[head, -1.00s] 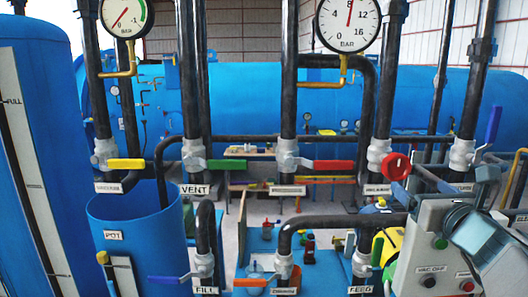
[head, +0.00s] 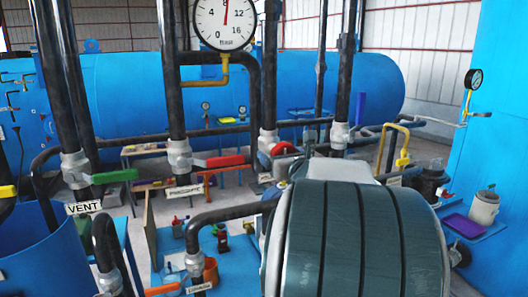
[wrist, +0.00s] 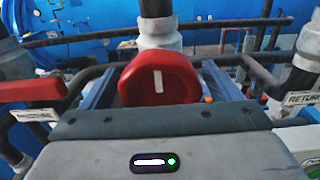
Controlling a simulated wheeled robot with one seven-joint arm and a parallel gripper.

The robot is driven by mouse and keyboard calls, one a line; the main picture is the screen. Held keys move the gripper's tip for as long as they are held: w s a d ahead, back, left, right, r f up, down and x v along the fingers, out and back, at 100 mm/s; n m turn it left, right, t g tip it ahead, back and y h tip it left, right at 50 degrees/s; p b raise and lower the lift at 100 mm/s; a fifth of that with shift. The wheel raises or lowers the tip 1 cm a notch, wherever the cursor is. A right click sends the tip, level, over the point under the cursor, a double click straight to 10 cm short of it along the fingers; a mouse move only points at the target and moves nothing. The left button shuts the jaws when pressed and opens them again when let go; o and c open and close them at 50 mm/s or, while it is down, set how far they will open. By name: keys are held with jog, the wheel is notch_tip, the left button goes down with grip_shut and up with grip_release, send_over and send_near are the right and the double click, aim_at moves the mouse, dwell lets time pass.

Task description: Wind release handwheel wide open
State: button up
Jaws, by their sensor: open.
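The red handwheel (wrist: 158,82) is near the middle of the wrist view, with a white mark upright on its face. It sits in front of a grey valve body on a dark vertical pipe. In the head view the handwheel (head: 285,149) is partly covered by my arm. My gripper (wrist: 160,76) is open, with one blue-grey finger on each side of the wheel. I cannot tell whether the fingers touch it or how far they reach over its rim. The head view hides the fingers behind my large arm link.
A red lever handle (wrist: 32,90) is close on the left; it also shows in the head view (head: 225,161). A dark horizontal pipe (wrist: 80,77) runs behind the wheel. A RETURN label (wrist: 302,98) is at the right. A gauge (head: 224,22) stands above.

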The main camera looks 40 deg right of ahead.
jog(key=shift+w, duration=0.1)
jog(key=c, duration=1)
jog(key=shift+f+b, duration=0.15)
jog(key=shift+b, duration=0.4)
